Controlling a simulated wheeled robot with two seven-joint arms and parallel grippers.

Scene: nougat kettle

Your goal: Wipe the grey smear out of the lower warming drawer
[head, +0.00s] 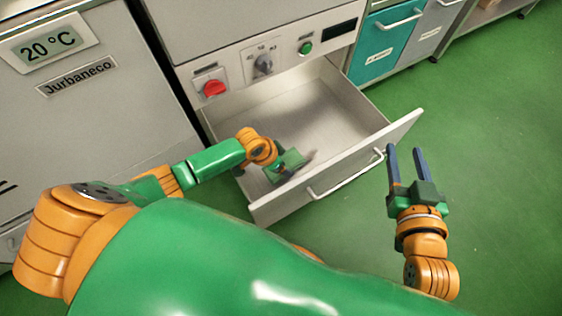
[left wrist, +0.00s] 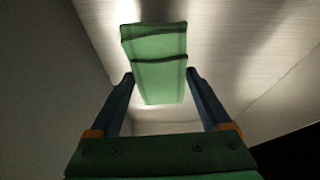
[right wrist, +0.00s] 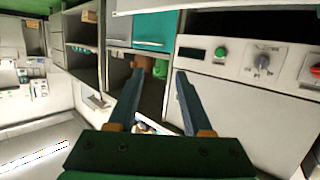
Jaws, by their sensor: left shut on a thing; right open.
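The open warming drawer (head: 400,132) is pulled out below the control panel. My left gripper (head: 280,166) is down inside it, near the front left part of the floor. It is shut on a green cloth or pad (head: 293,158), which also shows between its fingers in the left wrist view (left wrist: 155,50). A faint darker grey patch lies beside the pad in the head view; I cannot tell whether it is the smear or a shadow. My right gripper (head: 405,150) is open and empty, outside the drawer's right front corner.
The drawer has a bar handle (head: 345,176) on its front. Above it are a red knob (head: 214,88), a grey dial (head: 264,64) and a green button (head: 305,48). A teal cabinet (head: 385,45) stands to the right. The green floor (head: 490,150) at right is clear.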

